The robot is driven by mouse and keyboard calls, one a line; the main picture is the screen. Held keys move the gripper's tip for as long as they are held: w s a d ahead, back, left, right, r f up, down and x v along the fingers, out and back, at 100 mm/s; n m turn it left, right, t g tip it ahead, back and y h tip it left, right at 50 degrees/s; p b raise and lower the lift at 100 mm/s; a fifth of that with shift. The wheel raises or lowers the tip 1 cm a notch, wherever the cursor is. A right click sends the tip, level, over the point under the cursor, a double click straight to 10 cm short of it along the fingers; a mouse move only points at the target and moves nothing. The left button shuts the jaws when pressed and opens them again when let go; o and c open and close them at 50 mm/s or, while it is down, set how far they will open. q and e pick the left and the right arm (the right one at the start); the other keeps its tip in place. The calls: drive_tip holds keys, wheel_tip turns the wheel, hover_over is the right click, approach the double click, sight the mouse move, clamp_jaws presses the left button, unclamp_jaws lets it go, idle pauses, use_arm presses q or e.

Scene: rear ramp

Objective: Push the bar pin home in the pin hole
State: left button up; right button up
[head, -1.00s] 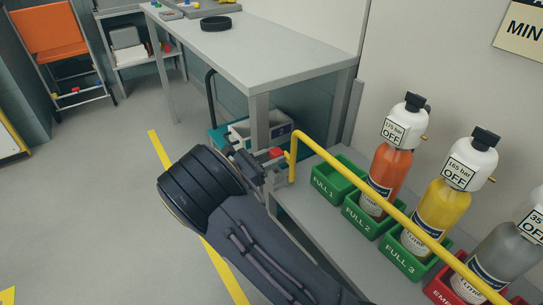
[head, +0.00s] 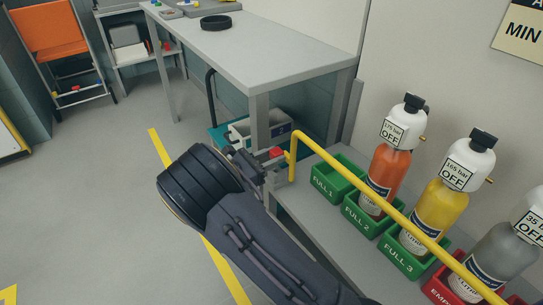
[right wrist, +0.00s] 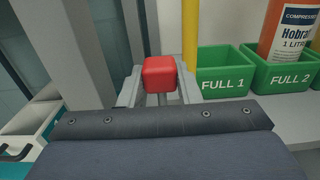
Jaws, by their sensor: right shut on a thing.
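The bar pin shows as a red block-shaped head (head: 277,153) by the bent end of the yellow bar (head: 388,199). In the right wrist view the red head (right wrist: 160,75) stands in front of my wrist, with a short grey shank below it. My right gripper (head: 258,170) is at the pin and shut on it. Its fingertips are small and partly hidden behind my wrist. The pin hole is hidden, so I cannot tell how deep the pin sits. My left gripper is not in view.
The shelf (head: 300,213) carries green trays, such as FULL 1 (head: 336,177), and orange, yellow and grey bottles. The workbench (head: 265,58) and its leg (head: 260,122) stand close behind the pin. Open floor (head: 90,190) lies to the left.

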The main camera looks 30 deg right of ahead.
sight(272, 173)
idle(0.4)
drive_tip(key=shift+r+p, duration=0.1)
drive_tip(key=shift+p, duration=0.35)
drive_tip(key=shift+f+b, duration=0.9)
drive_tip(key=shift+f, duration=1.4)
drive_tip(key=o, duration=1.1)
drive_tip(key=shift+c, duration=0.2)
drive_tip(key=a+p, duration=0.2)
drive_tip(key=a, duration=0.5)
drive_tip(key=shift+s+a, duration=0.35)
drive_tip(key=shift+a, duration=0.05)
